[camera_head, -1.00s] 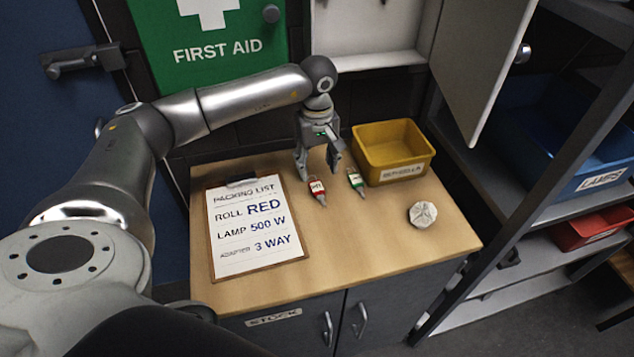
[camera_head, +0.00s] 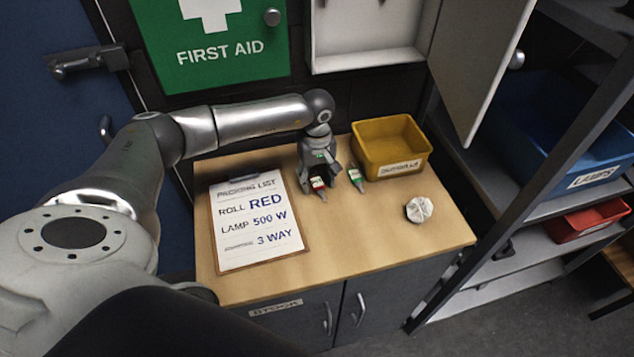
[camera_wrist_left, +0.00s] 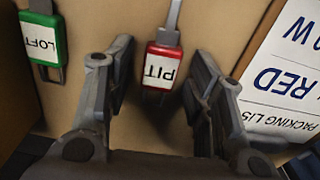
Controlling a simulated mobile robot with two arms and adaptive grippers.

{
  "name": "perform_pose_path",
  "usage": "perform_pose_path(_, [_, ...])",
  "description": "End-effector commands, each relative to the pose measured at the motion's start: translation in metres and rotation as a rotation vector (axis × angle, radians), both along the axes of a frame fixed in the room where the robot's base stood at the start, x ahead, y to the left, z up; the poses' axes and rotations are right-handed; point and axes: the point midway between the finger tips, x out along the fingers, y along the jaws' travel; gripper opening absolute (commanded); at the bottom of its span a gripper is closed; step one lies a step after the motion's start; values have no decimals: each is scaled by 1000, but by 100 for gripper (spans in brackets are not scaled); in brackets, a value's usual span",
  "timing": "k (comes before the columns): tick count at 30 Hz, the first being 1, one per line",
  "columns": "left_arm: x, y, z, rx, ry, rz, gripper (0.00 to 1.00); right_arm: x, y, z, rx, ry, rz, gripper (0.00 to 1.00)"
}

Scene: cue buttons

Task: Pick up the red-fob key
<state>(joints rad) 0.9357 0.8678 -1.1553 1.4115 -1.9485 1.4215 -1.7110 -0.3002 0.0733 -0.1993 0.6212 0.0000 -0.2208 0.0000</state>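The red-fob key (camera_head: 318,185) lies on the wooden cabinet top. In the left wrist view its red fob (camera_wrist_left: 161,66), labelled PIT, lies between the open fingers of my left gripper (camera_wrist_left: 160,85). The key's metal shaft points away from the gripper. In the head view my left gripper (camera_head: 319,185) is low over the fob and partly hides it. I cannot see clear finger contact. A green-fob key (camera_head: 356,178) lies just to the right; in the left wrist view its fob (camera_wrist_left: 42,42) reads LOFT, outside the fingers. My right gripper is not in view.
A clipboard with a packing list (camera_head: 256,222) lies left of the keys. A yellow bin (camera_head: 392,165) stands behind right. A whitish round object (camera_head: 419,209) lies at the right. The front middle of the top is clear. An open cabinet door (camera_head: 480,60) hangs above right.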

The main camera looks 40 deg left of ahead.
Motion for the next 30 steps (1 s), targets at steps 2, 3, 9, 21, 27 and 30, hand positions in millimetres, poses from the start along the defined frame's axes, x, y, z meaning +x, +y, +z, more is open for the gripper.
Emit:
perform_pose_path(2, [0, 0, 0, 0, 0, 0, 34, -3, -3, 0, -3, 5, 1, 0])
perform_pose_path(3, [0, 0, 0, 0, 0, 0, 29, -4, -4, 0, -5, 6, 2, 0])
perform_pose_path(9, [0, 0, 1, 0, 0, 0, 8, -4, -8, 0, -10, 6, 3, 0])
perform_pose_path(21, [1, 1, 10, 0, -4, 1, 8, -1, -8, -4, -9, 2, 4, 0])
perform_pose_path(27, [-1, -5, 36, -2, -5, -3, 8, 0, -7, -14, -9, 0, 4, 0])
perform_pose_path(30, [-8, -18, 51, -1, -6, -5, 8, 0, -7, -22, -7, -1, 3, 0])
